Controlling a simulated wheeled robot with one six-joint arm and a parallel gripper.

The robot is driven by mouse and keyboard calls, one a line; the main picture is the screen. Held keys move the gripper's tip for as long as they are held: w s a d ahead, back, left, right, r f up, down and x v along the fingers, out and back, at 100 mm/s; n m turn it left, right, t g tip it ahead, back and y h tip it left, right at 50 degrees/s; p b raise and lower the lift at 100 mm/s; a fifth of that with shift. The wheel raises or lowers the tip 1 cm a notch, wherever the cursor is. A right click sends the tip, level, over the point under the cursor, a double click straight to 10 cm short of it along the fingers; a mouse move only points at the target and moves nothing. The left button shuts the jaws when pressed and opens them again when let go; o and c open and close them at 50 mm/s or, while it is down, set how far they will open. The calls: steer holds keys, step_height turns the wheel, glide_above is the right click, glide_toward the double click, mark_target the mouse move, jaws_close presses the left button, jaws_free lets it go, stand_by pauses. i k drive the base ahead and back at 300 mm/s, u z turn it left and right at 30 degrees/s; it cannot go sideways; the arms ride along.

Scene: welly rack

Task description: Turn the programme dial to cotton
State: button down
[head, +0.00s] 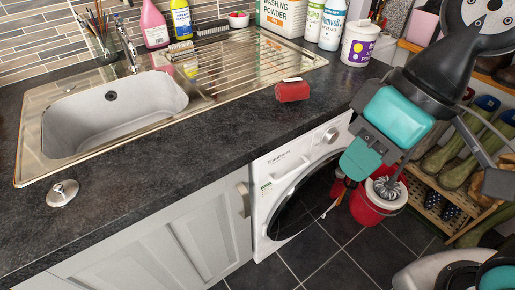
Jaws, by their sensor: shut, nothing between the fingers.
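The washing machine (276,184) is white and stands under the dark worktop, with its dark round door partly in view. A small round knob, which looks like the programme dial (331,135), shows on its upper front. Its pointer and markings are too small to read. My gripper (360,162), with teal parts, is shut and empty. In the picture it is just right of and below the dial, in front of the machine's right side, which it partly hides. I cannot tell whether it touches the machine.
A red object (292,91) lies on the worktop (235,125) above the machine. A white tub (359,43) stands farther back. A red bucket (372,208) with a mop stands on the tiled floor (340,250). The boot rack (440,195) is at the right.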

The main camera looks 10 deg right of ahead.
mark_target(330, 134)
steer(key=u, duration=2.75)
steer(key=k, duration=2.1)
steer(key=z, duration=1.75)
